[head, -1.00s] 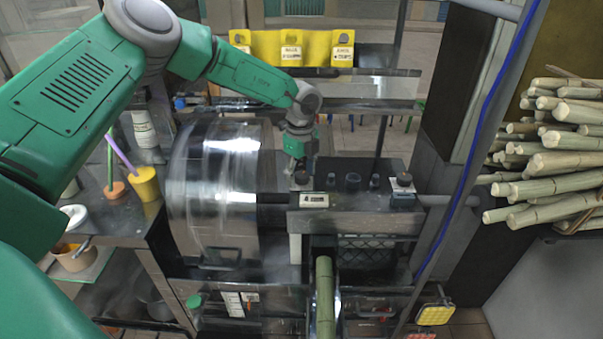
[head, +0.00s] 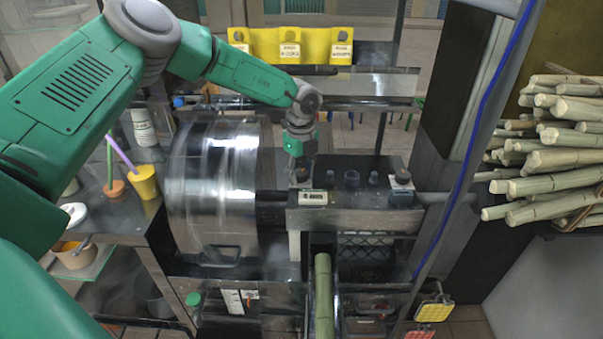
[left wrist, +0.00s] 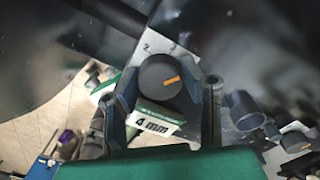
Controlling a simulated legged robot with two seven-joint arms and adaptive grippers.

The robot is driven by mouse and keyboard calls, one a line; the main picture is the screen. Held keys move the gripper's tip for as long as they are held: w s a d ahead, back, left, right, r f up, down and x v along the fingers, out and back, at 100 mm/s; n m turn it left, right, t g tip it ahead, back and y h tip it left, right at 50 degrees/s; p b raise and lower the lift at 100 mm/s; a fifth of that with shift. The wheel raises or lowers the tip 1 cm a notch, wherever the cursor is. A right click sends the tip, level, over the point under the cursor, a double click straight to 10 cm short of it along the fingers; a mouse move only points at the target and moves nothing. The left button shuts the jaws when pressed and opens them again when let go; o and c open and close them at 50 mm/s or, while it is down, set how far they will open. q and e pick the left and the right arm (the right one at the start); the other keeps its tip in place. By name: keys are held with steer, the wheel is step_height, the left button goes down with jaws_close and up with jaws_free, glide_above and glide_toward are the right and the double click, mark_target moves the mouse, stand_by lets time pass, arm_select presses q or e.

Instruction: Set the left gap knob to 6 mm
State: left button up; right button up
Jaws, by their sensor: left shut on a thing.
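My left gripper (head: 301,174) reaches down to the left end of the press's top. It is shut on the left gap knob (left wrist: 158,82), with a dark finger on each side. The knob is round and black with an orange pointer mark, which points right in the left wrist view. Just below it there, a white display (left wrist: 155,124) reads 4 mm. The display also shows in the head view (head: 313,198), too small to read surely. In the head view the knob is mostly hidden by the gripper. My right gripper is not in view.
A second knob (head: 402,178) stands at the right end of the press's top, with small dark cylinders (head: 352,178) between. A large shiny drum (head: 215,195) is left of my gripper. Cane (head: 324,295) lies in the feed channel; more is stacked right (head: 560,155).

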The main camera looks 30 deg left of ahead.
arm_select(q)
steer(key=m, duration=0.4)
steer(key=shift+w+a+r, duration=0.1)
steer(key=shift+w, duration=0.05)
steer(key=m, duration=0.7)
steer(key=shift+m, duration=0.3)
steer(key=m, duration=0.4)
steer(key=shift+r+m, duration=0.1)
steer(key=shift+m, duration=0.2)
steer(key=m, duration=0.7)
steer(key=shift+w+p, duration=0.1)
steer(key=shift+p, duration=0.2)
steer(key=m, duration=0.6)
steer(key=shift+r, duration=0.1)
steer(key=o, duration=1.1)
steer(key=shift+c, duration=0.2)
steer(key=shift+o, duration=0.4)
steer(key=shift+f, duration=0.2)
